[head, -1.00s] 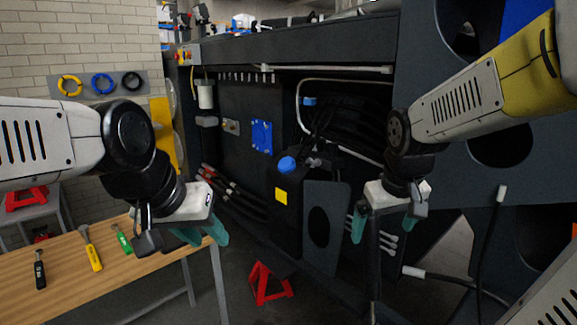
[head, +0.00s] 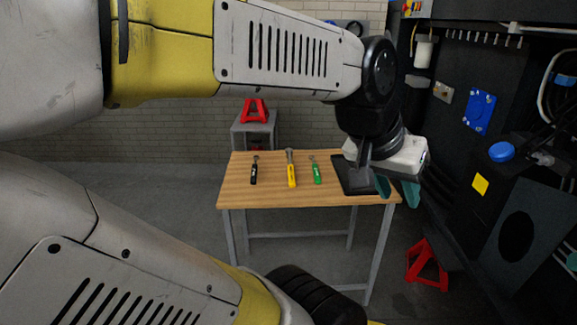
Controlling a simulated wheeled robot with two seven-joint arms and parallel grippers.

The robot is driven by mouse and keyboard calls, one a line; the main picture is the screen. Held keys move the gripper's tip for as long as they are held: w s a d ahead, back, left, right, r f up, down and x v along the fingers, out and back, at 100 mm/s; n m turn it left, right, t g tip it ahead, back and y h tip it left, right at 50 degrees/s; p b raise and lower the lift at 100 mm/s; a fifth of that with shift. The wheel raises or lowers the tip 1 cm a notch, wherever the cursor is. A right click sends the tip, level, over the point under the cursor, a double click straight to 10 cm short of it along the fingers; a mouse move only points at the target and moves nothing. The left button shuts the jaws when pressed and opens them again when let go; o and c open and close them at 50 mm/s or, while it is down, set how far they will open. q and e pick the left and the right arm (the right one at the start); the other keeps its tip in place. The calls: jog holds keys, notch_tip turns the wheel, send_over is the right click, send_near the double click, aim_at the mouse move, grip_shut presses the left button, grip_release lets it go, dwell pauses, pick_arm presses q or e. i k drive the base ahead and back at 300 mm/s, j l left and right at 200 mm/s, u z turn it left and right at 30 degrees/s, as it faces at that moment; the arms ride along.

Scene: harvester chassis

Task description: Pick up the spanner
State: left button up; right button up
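Three hand tools lie side by side on a wooden table: a black-handled one (head: 254,171), a yellow-handled one (head: 291,169) with a grey head, and a green-handled one (head: 316,171). Their heads are too small to tell surely which is the spanner. My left gripper (head: 397,189) is above the table's right end, to the right of all three tools. Its teal fingers are apart with nothing seen between them. My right gripper is out of view.
The wooden table (head: 270,198) has bare room in front of the tools. A dark flat thing (head: 347,181) is at its right end, partly behind my gripper. A red stand (head: 426,265) is on the floor. The dark chassis (head: 455,150) stands at the right.

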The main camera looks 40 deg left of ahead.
aim_at(254, 172)
jog(key=u, duration=1.75)
jog(key=i+l, duration=0.1)
jog(key=i, duration=0.75)
jog(key=i+l+u, duration=0.1)
jog(key=i, duration=0.8)
